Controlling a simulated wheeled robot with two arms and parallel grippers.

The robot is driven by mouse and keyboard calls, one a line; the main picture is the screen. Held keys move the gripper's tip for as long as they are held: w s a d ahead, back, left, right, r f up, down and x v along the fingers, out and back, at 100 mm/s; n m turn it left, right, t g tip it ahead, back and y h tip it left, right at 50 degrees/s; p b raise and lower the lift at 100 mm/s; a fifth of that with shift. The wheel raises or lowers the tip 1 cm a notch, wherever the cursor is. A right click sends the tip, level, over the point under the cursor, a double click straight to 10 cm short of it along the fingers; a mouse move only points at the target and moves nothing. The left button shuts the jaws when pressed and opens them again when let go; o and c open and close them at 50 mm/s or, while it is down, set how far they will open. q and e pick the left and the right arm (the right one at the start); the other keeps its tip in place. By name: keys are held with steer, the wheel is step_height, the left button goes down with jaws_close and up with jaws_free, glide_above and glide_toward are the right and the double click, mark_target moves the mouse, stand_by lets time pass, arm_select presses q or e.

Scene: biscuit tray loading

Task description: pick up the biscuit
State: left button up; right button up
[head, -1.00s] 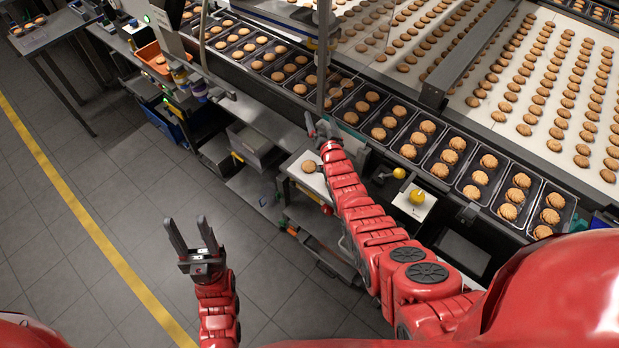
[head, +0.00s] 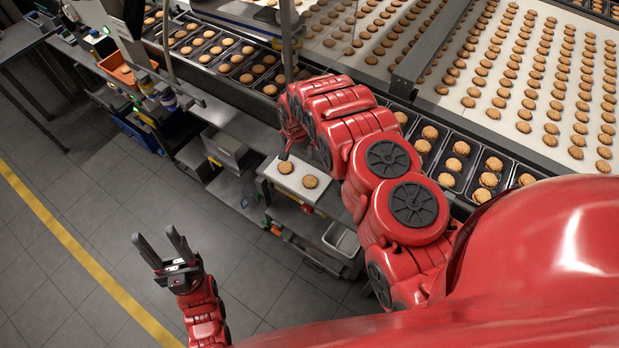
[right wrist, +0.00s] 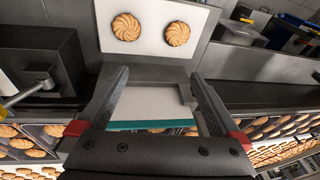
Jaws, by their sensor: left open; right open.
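Two round golden biscuits lie apart on a white board (head: 297,173) on the side stand: one biscuit (head: 285,168) at left and another biscuit (head: 310,181) at right. Both also show in the right wrist view, the left biscuit (right wrist: 126,27) and the right biscuit (right wrist: 177,35), with a swirled pattern on top. My right gripper (right wrist: 158,75) is open and empty, with both biscuits beyond its fingertips. In the head view it is mostly hidden by my own right arm, close to the board. My left gripper (head: 160,241) is open and empty over the floor, far from the biscuits.
Black trays of biscuits (head: 488,180) line the conveyor behind the stand, and a wide white belt (head: 520,100) holds many loose biscuits. A grey bin (head: 225,148) stands left of the board. An empty pale tray (head: 341,238) sits lower. Floor at left is clear.

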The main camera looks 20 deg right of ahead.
steer(key=s+d+r+g, duration=0.1)
steer(key=s+r+g, duration=0.15)
steer(key=s, duration=0.25)
glide_toward(310, 180)
steer(key=f+b, duration=0.1)
steer(key=b, duration=0.1)
steer(key=s+f+b, duration=0.1)
steer(key=shift+a+f+m+h, duration=0.3)
steer(key=shift+a+f+m, duration=0.05)
steer(key=shift+m, duration=0.05)
steer(key=shift+w+f+b, duration=0.25)
steer(key=shift+f+b, duration=0.1)
steer(key=shift+f, duration=0.1)
steer(key=f+b, duration=0.1)
steer(key=b, duration=0.1)
steer(key=f+b, duration=0.2)
steer(key=w+d+f+b, duration=0.1)
steer(key=f+b, duration=0.1)
steer(key=shift+r, duration=0.15)
steer(key=shift+s, duration=0.1)
steer(key=shift+c, duration=0.3)
steer(key=c, duration=0.8)
steer(key=shift+o, duration=0.2)
steer(key=shift+r, duration=0.2)
